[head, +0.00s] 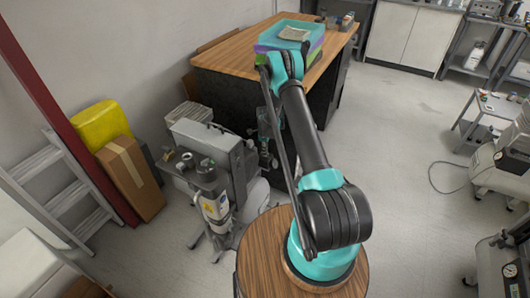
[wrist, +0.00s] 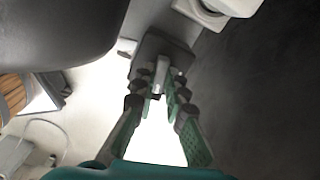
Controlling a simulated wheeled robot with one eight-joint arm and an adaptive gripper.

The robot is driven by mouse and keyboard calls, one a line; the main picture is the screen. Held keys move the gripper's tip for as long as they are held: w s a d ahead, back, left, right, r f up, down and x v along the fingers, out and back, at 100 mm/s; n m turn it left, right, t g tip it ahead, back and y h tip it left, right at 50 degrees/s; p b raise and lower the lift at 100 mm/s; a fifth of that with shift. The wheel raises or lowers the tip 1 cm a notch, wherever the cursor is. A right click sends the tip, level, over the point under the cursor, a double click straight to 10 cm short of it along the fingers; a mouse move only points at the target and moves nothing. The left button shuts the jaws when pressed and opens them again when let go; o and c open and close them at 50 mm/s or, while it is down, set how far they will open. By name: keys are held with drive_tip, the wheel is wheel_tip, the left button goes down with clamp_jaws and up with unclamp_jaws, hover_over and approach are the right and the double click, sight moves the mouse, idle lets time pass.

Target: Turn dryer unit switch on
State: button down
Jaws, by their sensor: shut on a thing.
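The dryer unit (head: 205,138) is a grey upright machine left of centre in the head view, with a cylindrical canister on its front. In the wrist view, a dark grey box (wrist: 158,52) carries a small light grey switch lever (wrist: 160,74). My gripper (wrist: 161,84) has its two green-and-black fingers on either side of this lever, shut on it. In the head view my gripper (head: 266,130) hangs just right of the dryer unit, partly hidden by my arm. The switch cannot be made out there, and its on or off position is unclear.
A wooden-topped dark cabinet (head: 225,60) with stacked trays (head: 290,36) stands behind. A cardboard box (head: 130,175), a yellow case (head: 101,123) and a ladder (head: 52,170) lean on the left wall. Other compressors stand at the right. The floor (head: 410,130) between is mostly clear.

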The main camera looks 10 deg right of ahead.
drive_tip(key=n, duration=1.1)
drive_tip(key=shift+n, duration=2.1)
drive_tip(key=c, duration=1.6)
unclamp_jaws()
drive_tip(key=shift+o, duration=0.2)
wheel_tip(320, 180, up, 12)
